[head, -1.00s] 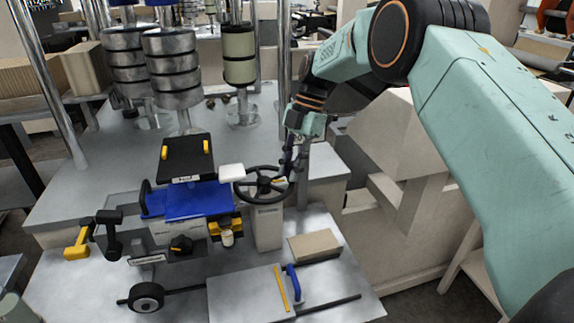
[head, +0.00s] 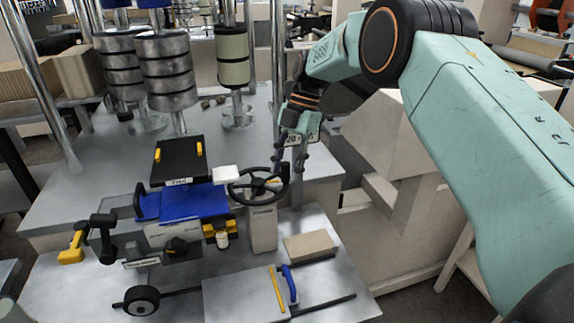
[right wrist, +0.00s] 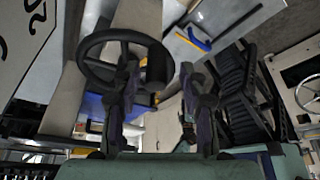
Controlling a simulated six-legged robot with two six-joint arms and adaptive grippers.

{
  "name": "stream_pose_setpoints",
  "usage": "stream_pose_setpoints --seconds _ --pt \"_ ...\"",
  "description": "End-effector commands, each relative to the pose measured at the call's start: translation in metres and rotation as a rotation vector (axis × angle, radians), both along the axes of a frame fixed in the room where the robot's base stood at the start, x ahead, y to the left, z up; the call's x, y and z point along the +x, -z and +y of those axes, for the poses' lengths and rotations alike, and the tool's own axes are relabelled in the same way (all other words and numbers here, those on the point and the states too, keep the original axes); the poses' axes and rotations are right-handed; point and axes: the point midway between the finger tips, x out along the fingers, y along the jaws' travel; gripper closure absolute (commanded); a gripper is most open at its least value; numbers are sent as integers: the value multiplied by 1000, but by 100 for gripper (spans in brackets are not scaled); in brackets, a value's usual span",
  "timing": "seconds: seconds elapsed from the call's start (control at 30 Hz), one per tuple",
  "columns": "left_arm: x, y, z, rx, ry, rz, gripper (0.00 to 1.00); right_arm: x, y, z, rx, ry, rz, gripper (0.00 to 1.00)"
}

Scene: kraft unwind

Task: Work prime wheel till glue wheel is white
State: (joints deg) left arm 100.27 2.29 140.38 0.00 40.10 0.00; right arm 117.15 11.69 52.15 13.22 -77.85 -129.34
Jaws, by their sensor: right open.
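A black spoked handwheel (head: 257,187), likely the prime wheel, sits on a beige post right of the blue-topped machine. An upright dark knob (head: 284,173) stands at its right rim. My right gripper (head: 290,160) is open just above and around the knob area; contact cannot be told. In the right wrist view the handwheel (right wrist: 92,63) is behind the left finger, and the knob (right wrist: 156,66) shows between the spread fingers of the gripper (right wrist: 160,92). A small black wheel with a pale hub (head: 141,300) stands at the front left; whether it is the glue wheel is unclear. My left gripper is out of view.
The machine has a blue plate (head: 190,204), a white block (head: 225,174) and a yellow-handled black lid (head: 179,161). A cardboard-coloured block (head: 310,246) and a blue handle (head: 290,284) lie at the front right. Metal rollers (head: 168,70) stand behind.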

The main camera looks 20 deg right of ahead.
Motion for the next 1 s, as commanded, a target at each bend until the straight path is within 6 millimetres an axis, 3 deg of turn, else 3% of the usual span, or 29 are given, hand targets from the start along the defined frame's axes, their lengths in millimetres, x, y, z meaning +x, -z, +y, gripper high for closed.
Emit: stream_pose_setpoints --seconds 0.33,0.7,1.0 --pt "0 0 0 0 0 0 60 2 -7 -2 1 0 0 57" --pt "0 0 0 0 0 0 60 12 -70 -26 0 1 -2 57" --pt "0 0 0 0 0 0 60 18 -97 -37 0 0 0 57"
